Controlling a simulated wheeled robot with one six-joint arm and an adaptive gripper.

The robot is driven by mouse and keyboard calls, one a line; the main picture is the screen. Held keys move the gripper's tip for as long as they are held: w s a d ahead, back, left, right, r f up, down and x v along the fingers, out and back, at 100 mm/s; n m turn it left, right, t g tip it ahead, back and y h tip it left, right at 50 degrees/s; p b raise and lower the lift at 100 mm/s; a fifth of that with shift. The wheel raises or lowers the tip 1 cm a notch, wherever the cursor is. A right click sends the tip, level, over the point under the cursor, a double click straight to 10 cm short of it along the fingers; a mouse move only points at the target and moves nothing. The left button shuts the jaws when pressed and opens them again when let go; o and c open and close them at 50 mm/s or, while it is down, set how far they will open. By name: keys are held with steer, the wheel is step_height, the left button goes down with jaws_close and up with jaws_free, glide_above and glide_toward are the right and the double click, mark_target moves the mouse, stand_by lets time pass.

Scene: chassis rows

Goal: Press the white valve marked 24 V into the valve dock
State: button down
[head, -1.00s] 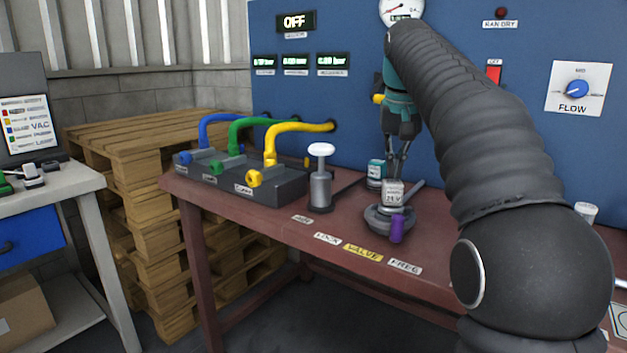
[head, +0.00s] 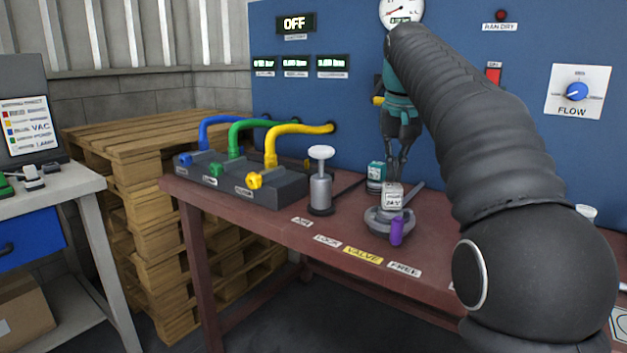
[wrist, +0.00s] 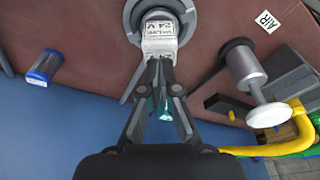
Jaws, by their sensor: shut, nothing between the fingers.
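The white valve (head: 393,196) marked 24 V stands upright in the round grey valve dock (head: 377,222) on the red-brown bench; the dock has a purple lever (head: 396,231). In the wrist view the white valve (wrist: 160,36) is just ahead of the fingertips, with the dock's ring (wrist: 132,12) around its far end. My gripper (head: 398,177) is shut and empty, its tips at the top of the valve. They look to touch it or nearly so. The wrist view also shows my gripper (wrist: 160,68) there. How deep the valve sits is hidden.
A teal valve (head: 376,176) stands behind the dock, close to my fingers. A grey cylinder with a white knob (head: 320,170) stands to the left, beside a block with blue, green and yellow hoses (head: 240,184). The blue panel (head: 450,70) rises behind.

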step_height(320, 180, up, 2)
steer(key=shift+r+p, duration=0.1)
steer(key=shift+p, duration=0.75)
steer(key=shift+r, duration=1.3)
stand_by(0.4)
